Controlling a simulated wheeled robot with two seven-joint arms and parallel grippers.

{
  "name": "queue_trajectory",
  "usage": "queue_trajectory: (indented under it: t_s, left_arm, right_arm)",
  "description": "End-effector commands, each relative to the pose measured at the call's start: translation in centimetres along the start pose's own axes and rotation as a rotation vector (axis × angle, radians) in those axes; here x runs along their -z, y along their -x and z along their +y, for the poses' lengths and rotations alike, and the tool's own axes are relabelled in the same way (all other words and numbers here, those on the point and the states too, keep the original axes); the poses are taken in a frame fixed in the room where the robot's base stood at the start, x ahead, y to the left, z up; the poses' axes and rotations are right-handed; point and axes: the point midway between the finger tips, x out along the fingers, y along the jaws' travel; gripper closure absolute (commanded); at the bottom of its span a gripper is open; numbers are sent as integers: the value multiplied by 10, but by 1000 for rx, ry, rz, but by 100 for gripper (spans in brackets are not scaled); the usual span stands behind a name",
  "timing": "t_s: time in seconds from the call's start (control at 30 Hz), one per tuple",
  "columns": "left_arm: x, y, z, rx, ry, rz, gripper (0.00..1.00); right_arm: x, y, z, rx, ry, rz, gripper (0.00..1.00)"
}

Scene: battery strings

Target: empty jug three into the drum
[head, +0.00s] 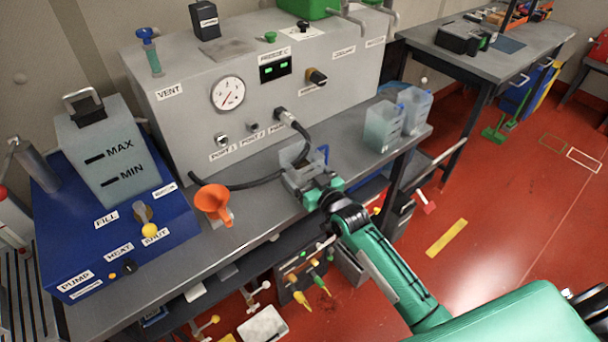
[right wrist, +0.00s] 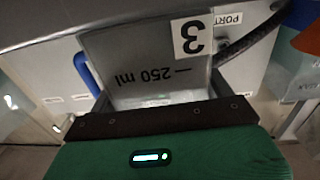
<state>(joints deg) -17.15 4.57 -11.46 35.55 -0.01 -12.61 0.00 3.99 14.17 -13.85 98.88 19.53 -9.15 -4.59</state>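Jug three (head: 297,158) is a translucent grey jug with a blue handle, in front of the grey console. The right wrist view shows its "3" label (right wrist: 191,38) and a 250 ml mark, upside down, with the blue handle (right wrist: 86,73) at the left. My right gripper (head: 305,184) is at the jug and appears shut on it; the fingertips are mostly hidden. The jug looks roughly upright; I cannot tell whether it touches the bench. My left gripper is not in view. I cannot make out a drum for certain.
An orange funnel (head: 212,199) stands left of the jug, near the bench's front edge. Two similar jugs (head: 383,126) (head: 413,107) stand to the right. A black hose (head: 250,184) curves across the bench behind the gripper. A blue pump unit (head: 130,235) fills the left end.

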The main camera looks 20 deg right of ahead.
Motion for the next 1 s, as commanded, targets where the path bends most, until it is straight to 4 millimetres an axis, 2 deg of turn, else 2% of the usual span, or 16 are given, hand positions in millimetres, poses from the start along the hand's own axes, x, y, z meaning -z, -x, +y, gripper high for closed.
queue_trajectory:
  t_s: [0.27,0.8,1.0]
  left_arm:
    - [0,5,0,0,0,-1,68]
    - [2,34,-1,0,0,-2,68]
    - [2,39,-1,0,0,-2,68]
  right_arm:
    - [6,0,0,0,0,4,55]
    - [38,0,0,0,0,4,55]
    - [43,0,0,0,0,4,55]
